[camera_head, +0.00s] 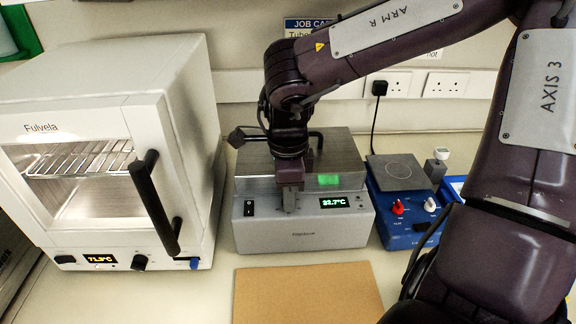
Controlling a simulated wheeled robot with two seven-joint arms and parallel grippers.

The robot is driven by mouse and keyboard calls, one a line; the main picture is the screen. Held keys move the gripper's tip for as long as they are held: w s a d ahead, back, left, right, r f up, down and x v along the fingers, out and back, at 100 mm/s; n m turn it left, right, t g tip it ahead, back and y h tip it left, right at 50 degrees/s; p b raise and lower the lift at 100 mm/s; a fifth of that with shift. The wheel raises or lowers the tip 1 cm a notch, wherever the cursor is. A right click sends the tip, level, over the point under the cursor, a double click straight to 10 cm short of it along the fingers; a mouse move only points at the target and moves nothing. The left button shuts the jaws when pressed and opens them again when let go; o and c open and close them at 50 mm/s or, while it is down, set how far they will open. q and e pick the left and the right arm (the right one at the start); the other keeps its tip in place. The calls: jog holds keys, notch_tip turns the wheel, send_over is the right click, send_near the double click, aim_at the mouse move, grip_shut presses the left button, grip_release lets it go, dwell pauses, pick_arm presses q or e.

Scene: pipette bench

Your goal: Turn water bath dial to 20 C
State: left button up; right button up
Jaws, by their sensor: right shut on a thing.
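The water bath (260,222) is a grey box with a steel lid in the middle of the bench. Its green display (334,202) appears to read 32.7 °C. My right gripper (289,202) comes down from above in front of the bath's front panel, between the black power switch (249,208) and the display. It is shut on the dial, which is mostly hidden behind the fingers, so its pointer cannot be read. My left gripper is not in view.
A white Fulvela oven (180,130) with a black door handle (153,200) stands at the left. A blue stirrer hotplate (395,232) with red and white knobs stands close to the bath's right. A brown board (308,292) lies bare in front.

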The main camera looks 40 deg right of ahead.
jog(key=shift+w, duration=0.1)
jog(key=o, duration=0.9)
jog(key=shift+o, duration=0.5)
jog(key=shift+r, duration=0.1)
jog(key=shift+r, duration=0.1)
jog(key=shift+r+p, duration=0.55)
jog(key=r+p, duration=0.2)
jog(key=r, duration=0.1)
jog(key=r+p, duration=0.3)
jog(key=shift+s+r+p, duration=0.2)
jog(key=shift+r+p, duration=0.1)
jog(key=shift+r, duration=0.05)
jog(key=shift+a, duration=0.1)
